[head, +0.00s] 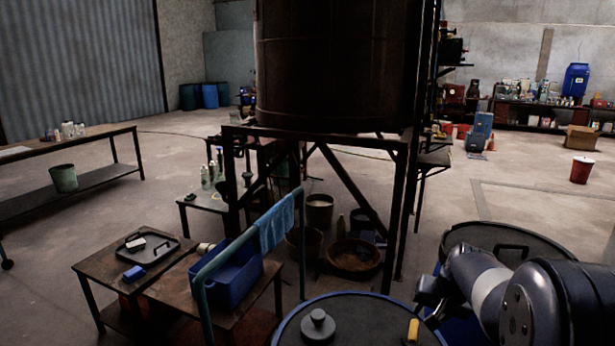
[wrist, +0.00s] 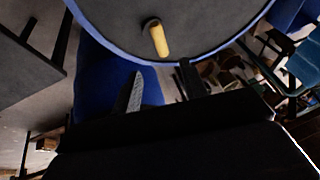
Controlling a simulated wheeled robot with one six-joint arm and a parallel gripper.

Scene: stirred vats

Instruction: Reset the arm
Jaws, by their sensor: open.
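My arm reaches in from the right of the head view, its gripper (head: 432,303) low beside the near blue-rimmed vat lid (head: 362,322). In the wrist view my gripper (wrist: 160,84) has its two fingers apart with nothing between them. A yellow-handled item (head: 413,331) lies on the lid near my gripper. The yellow handle (wrist: 157,38) also shows in the wrist view, past the fingertips. My arm hides part of the area behind the gripper.
A second dark lid (head: 500,240) with a handle stands behind my arm. A large dark tank (head: 340,65) on a metal frame fills the middle. A low table (head: 108,262) and a blue bin (head: 237,276) stand left. Open floor (head: 130,215) lies farther left.

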